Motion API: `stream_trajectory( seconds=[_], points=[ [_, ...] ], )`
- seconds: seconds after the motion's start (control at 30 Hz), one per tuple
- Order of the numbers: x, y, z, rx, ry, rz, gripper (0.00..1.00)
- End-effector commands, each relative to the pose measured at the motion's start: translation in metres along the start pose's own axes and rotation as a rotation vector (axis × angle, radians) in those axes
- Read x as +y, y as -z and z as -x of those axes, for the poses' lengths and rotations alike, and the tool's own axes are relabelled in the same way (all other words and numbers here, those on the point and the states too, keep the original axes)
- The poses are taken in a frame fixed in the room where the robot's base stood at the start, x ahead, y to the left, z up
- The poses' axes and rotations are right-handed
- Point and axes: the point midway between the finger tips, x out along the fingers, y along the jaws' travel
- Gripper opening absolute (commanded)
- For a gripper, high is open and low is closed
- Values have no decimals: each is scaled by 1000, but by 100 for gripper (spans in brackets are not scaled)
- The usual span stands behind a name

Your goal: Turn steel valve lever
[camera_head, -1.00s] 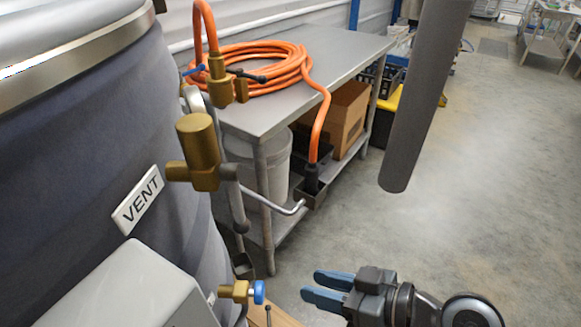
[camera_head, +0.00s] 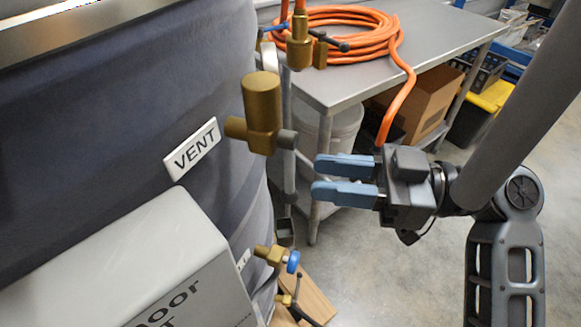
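The brass valve (camera_head: 262,115) sticks out from the side of the large dark grey vessel, near the VENT label. Its short grey stem (camera_head: 287,140) points right. A thin steel lever (camera_head: 304,157) runs from the stem down to the right, and its far part is hidden behind my gripper. My gripper (camera_head: 315,175) is just right of the valve with its two blue fingers pointing left. The fingers are apart, with nothing seen held between them. I cannot tell whether a finger touches the lever.
The vessel (camera_head: 110,100) and a light grey box (camera_head: 150,265) fill the left. A smaller brass valve with a blue knob (camera_head: 292,262) sits below. Behind, a steel table (camera_head: 440,40) carries a coiled orange hose (camera_head: 345,20). Open floor lies at the right.

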Motion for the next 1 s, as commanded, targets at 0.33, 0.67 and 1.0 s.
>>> stream_trajectory(
  seconds=[0.33, 0.67, 1.0],
  points=[
    [0, 1, -50, -1, 1, -2, 34],
    [0, -1, -58, -2, -3, -2, 34],
    [0, -1, -58, -2, -3, -2, 10]
  ],
)
